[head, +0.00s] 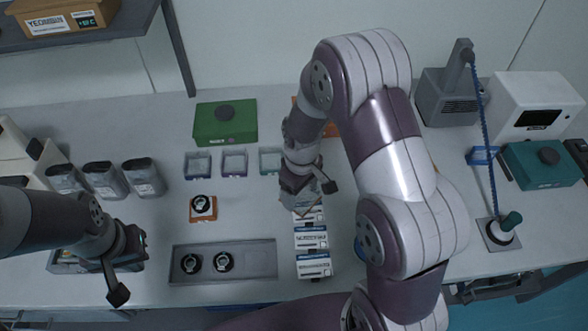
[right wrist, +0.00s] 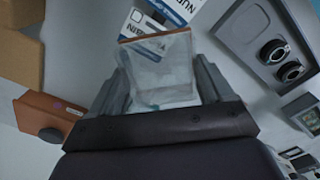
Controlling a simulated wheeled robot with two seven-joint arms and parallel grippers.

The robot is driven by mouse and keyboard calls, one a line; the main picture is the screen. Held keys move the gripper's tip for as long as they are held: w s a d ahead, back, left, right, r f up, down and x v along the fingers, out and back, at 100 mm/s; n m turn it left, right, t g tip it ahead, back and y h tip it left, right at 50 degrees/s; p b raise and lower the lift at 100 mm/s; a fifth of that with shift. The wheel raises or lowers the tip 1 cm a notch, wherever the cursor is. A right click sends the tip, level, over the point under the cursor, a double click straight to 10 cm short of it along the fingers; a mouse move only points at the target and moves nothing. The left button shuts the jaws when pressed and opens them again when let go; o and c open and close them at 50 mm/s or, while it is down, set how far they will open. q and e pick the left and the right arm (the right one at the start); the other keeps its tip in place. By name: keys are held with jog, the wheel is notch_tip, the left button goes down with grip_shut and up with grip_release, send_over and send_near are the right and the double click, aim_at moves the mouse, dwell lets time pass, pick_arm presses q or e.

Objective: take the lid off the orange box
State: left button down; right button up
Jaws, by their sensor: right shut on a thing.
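The orange box (right wrist: 45,112) shows at the left of the right wrist view, with a dark round knob (right wrist: 51,135) on it. In the head view it stands at the back of the table, mostly hidden behind my right arm; an orange corner (head: 333,130) shows. My right gripper (right wrist: 162,85) is shut on a clear bag (right wrist: 160,62) with an orange top edge. In the head view this gripper (head: 303,200) is over the row of white cartons (head: 311,238), apart from the orange box. My left gripper (head: 118,262) is at the left front; its fingers are not clear.
A green box (head: 225,131) with a dark knob stands left of the orange one. Small open trays (head: 235,163), an orange pad (head: 203,216) and a grey tray (head: 255,262) with two round parts lie in front. Grey containers (head: 142,178) stand left; a teal box (head: 540,175) is far right.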

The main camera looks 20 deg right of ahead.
jog(key=w+f, duration=0.2)
jog(key=w, duration=0.1)
jog(key=w+a+f+p, duration=0.1)
jog(key=w+f, duration=0.1)
jog(key=w, duration=0.1)
jog(key=w+f+p, duration=0.1)
jog(key=w+f, duration=0.1)
jog(key=w, duration=0.2)
jog(key=shift+w+a, duration=0.1)
jog(key=shift+a, duration=0.1)
jog(key=shift+w+f+p, duration=0.1)
jog(key=shift+f+p, duration=0.15)
jog(key=shift+p, duration=0.05)
notch_tip(320, 180, down, 3)
jog(key=shift+a+r+p, duration=0.1)
jog(key=shift+p, duration=0.55)
jog(key=shift+w+f, duration=0.1)
jog(key=shift+f, duration=0.4)
jog(key=shift+f+b, duration=0.2)
jog(key=shift+b, duration=0.1)
jog(key=o, duration=0.9)
